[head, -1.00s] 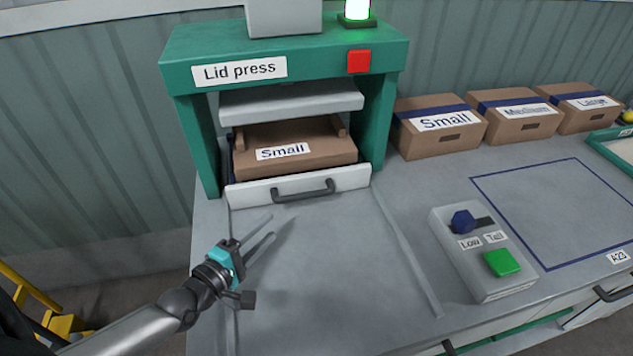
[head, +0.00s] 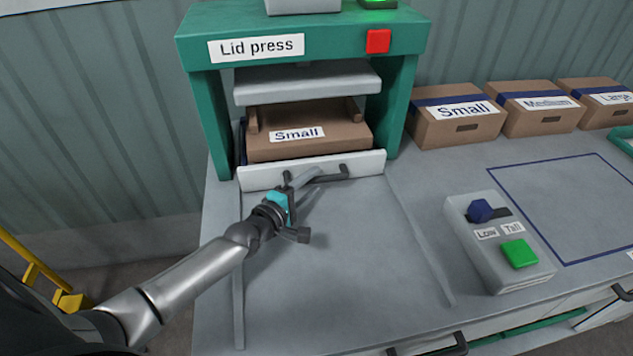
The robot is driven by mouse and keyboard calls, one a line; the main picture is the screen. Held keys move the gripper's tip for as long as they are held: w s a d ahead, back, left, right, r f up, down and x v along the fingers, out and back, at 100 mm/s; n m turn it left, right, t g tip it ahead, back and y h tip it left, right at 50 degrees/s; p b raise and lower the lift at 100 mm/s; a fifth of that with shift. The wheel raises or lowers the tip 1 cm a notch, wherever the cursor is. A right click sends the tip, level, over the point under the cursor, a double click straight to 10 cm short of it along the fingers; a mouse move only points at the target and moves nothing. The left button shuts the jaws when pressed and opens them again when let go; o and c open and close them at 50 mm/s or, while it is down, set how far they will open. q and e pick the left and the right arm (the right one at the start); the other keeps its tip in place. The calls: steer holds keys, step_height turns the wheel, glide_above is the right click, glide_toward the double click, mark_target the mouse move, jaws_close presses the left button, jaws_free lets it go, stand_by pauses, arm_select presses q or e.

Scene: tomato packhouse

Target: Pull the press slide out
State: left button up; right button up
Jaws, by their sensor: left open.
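The green lid press (head: 200,110) stands at the back of the bench. Its slide, with a pale front panel (head: 262,178), is in under the raised press plate (head: 305,84). A brown box labelled Small (head: 330,145) sits on the slide. The slide's dark bar handle (head: 332,177) is on the front panel. My left gripper (head: 303,182) is open, with its fingers at the left end of the handle; whether they touch it I cannot tell. My right gripper is not in view.
Two rails (head: 423,248) run forward from the press over clear bench. A control box (head: 493,240) with a blue Low/Tall knob and green button stands to the right. Cardboard boxes (head: 458,127) stand at the back right. The press has a red button (head: 378,41).

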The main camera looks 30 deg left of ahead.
arm_select(q)
steer(key=shift+x, duration=1.2)
jaws_close()
stand_by(0.6)
